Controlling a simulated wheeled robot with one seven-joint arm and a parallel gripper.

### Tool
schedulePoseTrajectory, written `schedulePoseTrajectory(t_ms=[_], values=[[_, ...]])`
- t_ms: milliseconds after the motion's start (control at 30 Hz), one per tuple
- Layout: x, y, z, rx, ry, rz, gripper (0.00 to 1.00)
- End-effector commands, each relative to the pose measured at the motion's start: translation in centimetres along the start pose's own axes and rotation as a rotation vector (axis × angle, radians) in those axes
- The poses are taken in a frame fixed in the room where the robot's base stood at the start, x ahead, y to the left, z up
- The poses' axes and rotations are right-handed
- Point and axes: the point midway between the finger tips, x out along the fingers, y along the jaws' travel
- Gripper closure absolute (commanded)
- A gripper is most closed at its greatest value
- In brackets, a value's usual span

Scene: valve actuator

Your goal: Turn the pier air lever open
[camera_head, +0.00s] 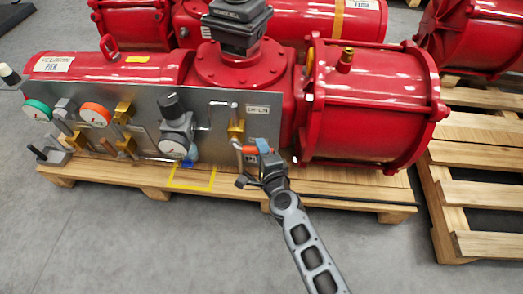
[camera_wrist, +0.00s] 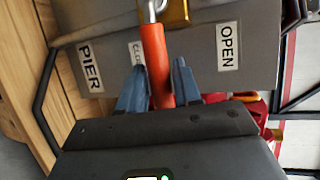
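The pier air lever is an orange-red handle (camera_wrist: 154,50) on a brass valve, which shows at the top of the wrist view (camera_wrist: 176,12). The PIER label (camera_wrist: 91,68) and a partly hidden CLOSED label (camera_wrist: 137,54) are left of the lever. The OPEN label (camera_wrist: 227,46) is right of it.
The grey panel (camera_head: 146,101) carries gauges, a regulator (camera_head: 176,126) and other brass valves left of the lever. A large red cylinder (camera_head: 372,100) stands close on the right. The wooden pallet (camera_head: 340,188) lies below. The floor in front (camera_head: 130,240) is clear.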

Motion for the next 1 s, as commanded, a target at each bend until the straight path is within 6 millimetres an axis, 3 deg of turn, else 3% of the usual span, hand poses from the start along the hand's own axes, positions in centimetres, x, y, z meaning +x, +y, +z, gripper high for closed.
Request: schedulePoseTrajectory(t_ms=[333, 1000], values=[[-0.02, 0.02, 0.0, 0.0, 0.0, 0.0, 1.0], [-0.26, -0.9, 0.1, -0.045, 0.013, 0.021, 1.0]])
